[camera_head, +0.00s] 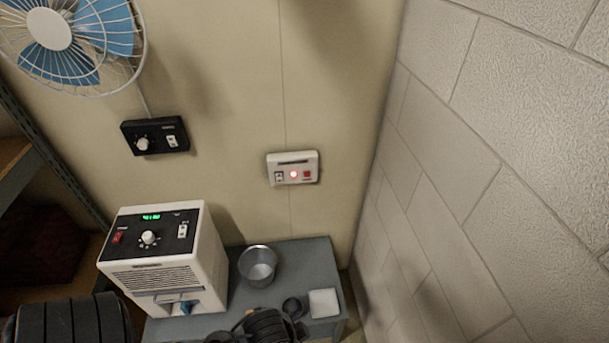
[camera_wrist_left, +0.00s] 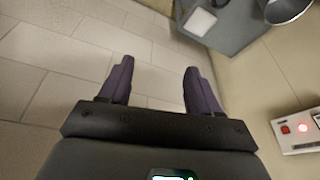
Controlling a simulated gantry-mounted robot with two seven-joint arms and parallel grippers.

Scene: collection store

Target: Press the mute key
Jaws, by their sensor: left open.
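A small white wall panel (camera_head: 292,160) is fixed to the beige wall, with a lit red lamp (camera_head: 294,174) in its middle. A dark-framed switch (camera_head: 279,176) is left of the lamp and a red key (camera_head: 307,175) is right of it. The labels are too small to read, so I cannot tell which is the mute key. The panel also shows at the right edge of the left wrist view (camera_wrist_left: 296,142), partly cut off. My left gripper (camera_wrist_left: 157,66) is open and empty, with the panel off to its side. My right gripper is out of view.
A white dehumidifier-like unit (camera_head: 170,265), a metal cup (camera_head: 257,265) and a white square item (camera_head: 323,303) stand on a grey table (camera_head: 325,258). A black control box (camera_head: 155,136) and a fan (camera_head: 70,45) are on the wall. A block wall (camera_head: 480,170) bounds the right.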

